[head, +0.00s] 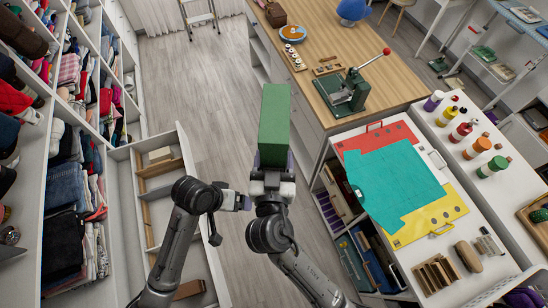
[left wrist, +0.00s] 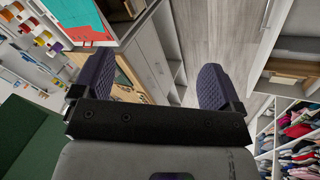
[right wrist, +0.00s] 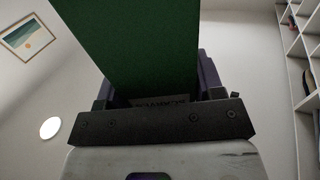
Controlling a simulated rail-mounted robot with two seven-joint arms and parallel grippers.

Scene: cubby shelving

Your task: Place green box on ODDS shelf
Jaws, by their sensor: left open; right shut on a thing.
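The green box (head: 274,122) is held upright in my right gripper (head: 272,168), in the middle of the head view, above the floor. In the right wrist view the green box (right wrist: 135,45) rises from between the fingers of my right gripper (right wrist: 155,88), which is shut on it. My left gripper (head: 246,202) is just left of the right wrist in the head view. In the left wrist view my left gripper (left wrist: 155,85) has its two fingers wide apart with nothing between them. Green also fills the left edge of that view (left wrist: 25,135). No ODDS label is readable.
Cubby shelving (head: 108,148) with folded clothes stands along the left. A low open white unit (head: 185,150) lies before it. A wooden workbench (head: 325,60) with a green press (head: 345,92) and a white worktop (head: 455,180) with bottles stand right. Bare floor (head: 205,75) lies between.

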